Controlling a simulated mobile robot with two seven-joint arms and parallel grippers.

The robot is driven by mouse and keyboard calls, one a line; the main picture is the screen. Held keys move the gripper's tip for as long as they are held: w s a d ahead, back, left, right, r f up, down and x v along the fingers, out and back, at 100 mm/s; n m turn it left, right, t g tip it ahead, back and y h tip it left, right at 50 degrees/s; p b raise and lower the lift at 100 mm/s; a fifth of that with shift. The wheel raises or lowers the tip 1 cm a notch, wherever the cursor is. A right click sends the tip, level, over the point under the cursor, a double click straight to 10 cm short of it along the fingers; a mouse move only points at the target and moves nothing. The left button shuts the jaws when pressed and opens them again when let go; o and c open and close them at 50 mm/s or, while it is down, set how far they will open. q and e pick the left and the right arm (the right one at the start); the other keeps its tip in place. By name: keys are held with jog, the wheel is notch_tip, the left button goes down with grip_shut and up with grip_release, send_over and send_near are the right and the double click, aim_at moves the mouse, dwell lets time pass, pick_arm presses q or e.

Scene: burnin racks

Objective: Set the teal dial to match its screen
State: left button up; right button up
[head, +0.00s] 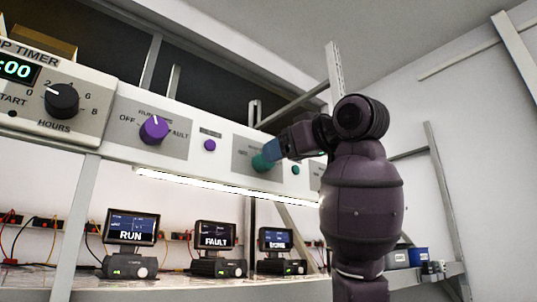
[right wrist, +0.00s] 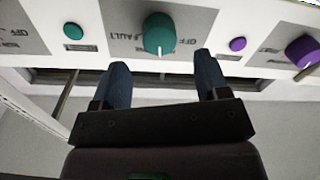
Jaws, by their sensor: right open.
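The teal dial (head: 262,163) sits on a grey plate in the white panel, partly covered by my right gripper in the head view. In the right wrist view the teal dial (right wrist: 158,36) appears upside down, with "FAULT" left of it and "OFF" right. The screen (head: 275,239) below the dial has small white text I cannot read surely. My left gripper is out of view.
A purple dial (head: 154,130), a purple button (head: 209,146) and a teal button (head: 296,170) are on the panel. A black timer knob (head: 62,101) is at left. Screens reading "RUN" (head: 131,226) and "FAULT" (head: 215,235) stand on the shelf below.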

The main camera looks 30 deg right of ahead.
aim_at(259, 164)
jog(key=shift+w+a+p, duration=0.15)
jog(key=shift+w+p, duration=0.15)
jog(key=shift+w, duration=1.05)
jog(key=shift+w+a+p, duration=0.15)
jog(key=shift+w+p, duration=0.15)
jog(key=shift+w, duration=1)
jog(key=c, duration=0.9)
